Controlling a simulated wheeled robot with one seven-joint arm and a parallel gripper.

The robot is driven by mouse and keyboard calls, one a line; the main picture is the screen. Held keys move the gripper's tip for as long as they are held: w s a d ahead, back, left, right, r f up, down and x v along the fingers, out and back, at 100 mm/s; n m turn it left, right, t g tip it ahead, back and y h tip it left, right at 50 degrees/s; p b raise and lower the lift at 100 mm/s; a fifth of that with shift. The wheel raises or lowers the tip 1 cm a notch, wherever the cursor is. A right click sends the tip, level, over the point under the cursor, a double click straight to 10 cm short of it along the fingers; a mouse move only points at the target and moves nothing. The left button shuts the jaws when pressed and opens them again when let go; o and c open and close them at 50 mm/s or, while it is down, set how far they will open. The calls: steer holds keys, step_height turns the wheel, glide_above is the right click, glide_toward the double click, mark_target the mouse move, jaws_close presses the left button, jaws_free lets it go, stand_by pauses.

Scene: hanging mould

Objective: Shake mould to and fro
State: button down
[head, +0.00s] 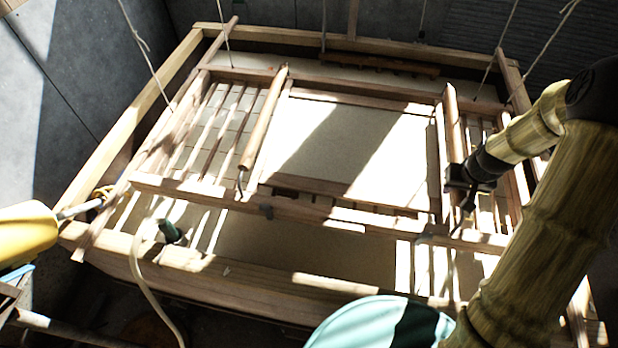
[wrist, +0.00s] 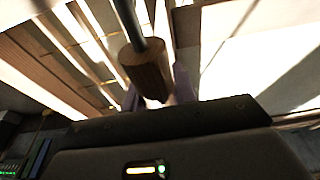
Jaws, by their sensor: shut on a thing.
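The mould (head: 350,145) is a wooden frame with a pale, flat screen, hanging level over a wooden vat (head: 225,262). Sun stripes and shadow cross it. Two long wooden bars lie along its sides, the left bar (head: 265,118) and the right bar (head: 453,125). My gripper (head: 462,184) is at the near end of the right bar. In the wrist view my gripper (wrist: 155,98) is shut on a brown wooden handle (wrist: 146,68) with a grey metal rod. The fingertips are mostly hidden in the head view.
Thin ropes (head: 147,50) run up from the frame. A pale hose (head: 140,265) hangs over the vat's front edge beside a dark green fitting (head: 172,232). A yellow object (head: 25,233) is at the left and a turquoise round thing (head: 370,325) at the front. Grey walls stand behind.

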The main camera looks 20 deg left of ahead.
steer(key=w, duration=0.2)
steer(key=w+a+p, duration=0.1)
steer(key=w, duration=0.5)
steer(key=shift+a, duration=0.3)
steer(key=shift+s, duration=0.1)
steer(key=s, duration=0.2)
steer(key=s+d, duration=0.1)
steer(key=s, duration=0.2)
steer(key=s+b, duration=0.1)
steer(key=s, duration=0.2)
steer(key=shift+d, duration=0.35)
steer(key=w, duration=0.2)
steer(key=w+a, duration=0.1)
steer(key=w, duration=0.2)
steer(key=w+p, duration=0.1)
steer(key=w, duration=0.2)
steer(key=shift+a, duration=0.3)
